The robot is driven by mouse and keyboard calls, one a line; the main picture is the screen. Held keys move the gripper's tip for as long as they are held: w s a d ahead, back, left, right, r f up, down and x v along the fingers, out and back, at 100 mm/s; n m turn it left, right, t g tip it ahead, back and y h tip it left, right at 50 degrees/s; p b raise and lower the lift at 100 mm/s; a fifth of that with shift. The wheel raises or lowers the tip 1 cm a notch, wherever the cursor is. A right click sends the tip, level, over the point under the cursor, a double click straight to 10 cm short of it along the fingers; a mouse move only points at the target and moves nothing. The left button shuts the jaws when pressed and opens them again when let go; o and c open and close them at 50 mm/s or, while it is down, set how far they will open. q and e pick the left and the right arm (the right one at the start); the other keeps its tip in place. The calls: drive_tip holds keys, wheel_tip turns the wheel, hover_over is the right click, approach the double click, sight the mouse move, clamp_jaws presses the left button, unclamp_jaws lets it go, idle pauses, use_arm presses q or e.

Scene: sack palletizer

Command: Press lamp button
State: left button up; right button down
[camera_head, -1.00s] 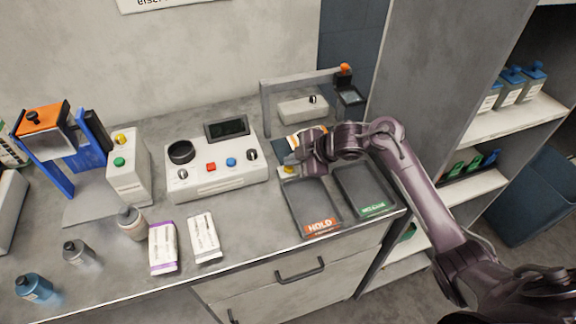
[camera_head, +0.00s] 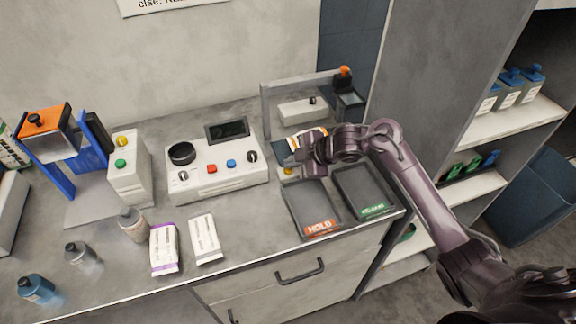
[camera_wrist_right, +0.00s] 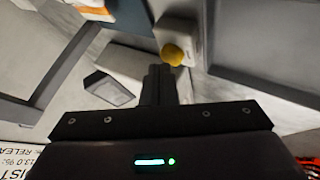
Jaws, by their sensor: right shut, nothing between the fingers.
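A yellow button (camera_wrist_right: 172,53) on a small white box (camera_wrist_right: 178,30) shows in the right wrist view, just beyond my fingertips. In the head view, the yellow button (camera_head: 288,171) is small and partly covered by my gripper, behind the HOLD tray. My right gripper (camera_head: 291,160) is shut and empty, close to the button. In the right wrist view, the shut fingers (camera_wrist_right: 160,70) end slightly below and left of the button; I cannot tell whether they touch it. My left gripper is out of view.
The HOLD tray (camera_head: 296,208) and a green-labelled tray (camera_head: 347,187) lie in front of my gripper. A grey frame (camera_head: 266,110) stands behind it. A control panel (camera_head: 215,192) with red and blue buttons stands left. Shelves (camera_head: 500,121) stand on the right.

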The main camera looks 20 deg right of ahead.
sight(292, 170)
wheel_tip(292, 170, up, 6)
drive_tip(key=p, duration=0.5)
drive_tip(key=shift+r+p, duration=0.1)
drive_tip(key=shift+p, duration=0.3)
